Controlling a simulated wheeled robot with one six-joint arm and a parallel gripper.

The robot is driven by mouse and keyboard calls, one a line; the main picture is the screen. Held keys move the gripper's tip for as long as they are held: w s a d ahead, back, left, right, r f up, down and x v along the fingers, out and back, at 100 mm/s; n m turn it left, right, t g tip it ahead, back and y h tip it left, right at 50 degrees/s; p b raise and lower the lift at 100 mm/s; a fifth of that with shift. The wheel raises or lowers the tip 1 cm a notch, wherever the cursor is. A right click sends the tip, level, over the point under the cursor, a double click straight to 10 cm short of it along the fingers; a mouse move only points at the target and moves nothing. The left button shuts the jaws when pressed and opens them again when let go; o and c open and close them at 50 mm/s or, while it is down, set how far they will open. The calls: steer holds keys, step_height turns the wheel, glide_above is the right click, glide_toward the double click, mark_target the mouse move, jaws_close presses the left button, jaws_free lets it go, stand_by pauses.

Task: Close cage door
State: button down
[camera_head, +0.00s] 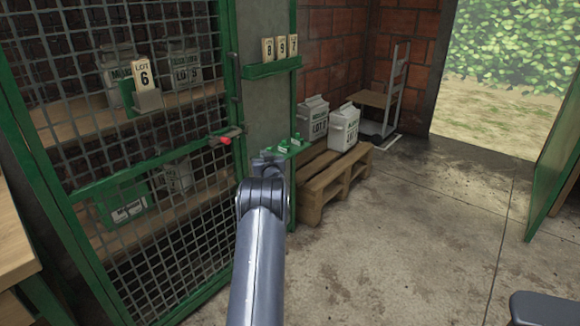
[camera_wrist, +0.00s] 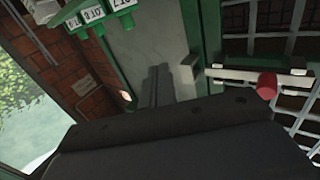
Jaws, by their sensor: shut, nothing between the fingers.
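The cage door (camera_head: 130,150) is a green-framed wire mesh door on the left of the head view. Its right edge lies beside a grey panel (camera_head: 262,105); I cannot tell whether a narrow gap is left there. A latch with a red knob (camera_head: 226,139) sits on that edge. The red knob (camera_wrist: 267,86) and its pale bar also show at the right of the wrist view. My gripper (camera_head: 270,158) is in front of the grey panel, right of the latch and apart from it. Its fingers (camera_wrist: 154,88) are shut and empty; my arm hides part of them in the head view.
A green rack with number tags (camera_head: 272,68) and a small green ledge (camera_head: 290,147) stick out near my gripper.

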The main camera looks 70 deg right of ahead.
steer(key=s+a+p, duration=0.1)
steer(key=s+a, duration=0.2)
steer(key=s, duration=0.5)
steer(key=shift+s, duration=0.15)
